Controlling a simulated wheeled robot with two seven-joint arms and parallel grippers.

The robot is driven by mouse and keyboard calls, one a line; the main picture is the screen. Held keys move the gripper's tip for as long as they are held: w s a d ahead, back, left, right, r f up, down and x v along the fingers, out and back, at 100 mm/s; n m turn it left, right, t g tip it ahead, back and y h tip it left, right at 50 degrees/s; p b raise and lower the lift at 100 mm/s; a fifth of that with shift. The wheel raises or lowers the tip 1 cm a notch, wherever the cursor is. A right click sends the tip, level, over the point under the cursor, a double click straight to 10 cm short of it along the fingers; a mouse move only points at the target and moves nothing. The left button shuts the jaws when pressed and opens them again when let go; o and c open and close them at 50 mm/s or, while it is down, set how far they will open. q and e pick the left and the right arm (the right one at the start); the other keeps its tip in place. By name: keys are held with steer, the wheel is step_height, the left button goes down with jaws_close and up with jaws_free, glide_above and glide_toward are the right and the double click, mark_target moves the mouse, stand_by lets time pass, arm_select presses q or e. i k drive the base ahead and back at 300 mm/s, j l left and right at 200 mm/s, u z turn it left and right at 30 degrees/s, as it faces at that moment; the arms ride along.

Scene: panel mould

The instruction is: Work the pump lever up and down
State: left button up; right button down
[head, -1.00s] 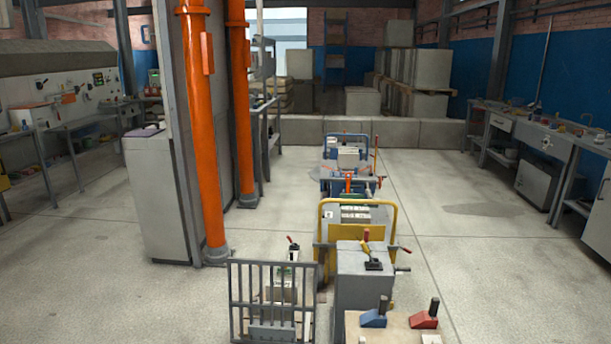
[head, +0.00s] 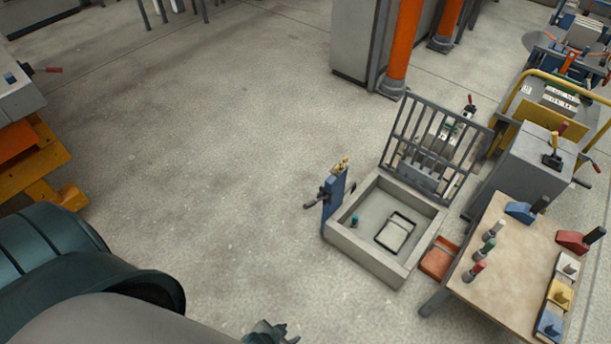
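Several levers show, and I cannot tell for certain which is the pump lever. A black lever with a yellow part (head: 554,148) stands on the grey cabinet (head: 532,165) at the right. A blue post (head: 334,200) with a dark side handle (head: 312,204) stands at the left corner of the grey tray. My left gripper (head: 276,333) shows small and dark at the bottom edge, partly cut off, apart from all of these. Its opening is unclear. My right gripper is out of view.
A low grey tray (head: 362,262) sits before the barred frame (head: 428,150). A wooden-topped table (head: 508,270) with coloured handles and blocks stands right, a red-orange bin (head: 439,258) beside it. Orange and grey equipment (head: 40,160) stands far left. The floor between is clear.

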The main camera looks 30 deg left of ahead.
mark_target(311, 204)
steer(key=u, duration=0.8)
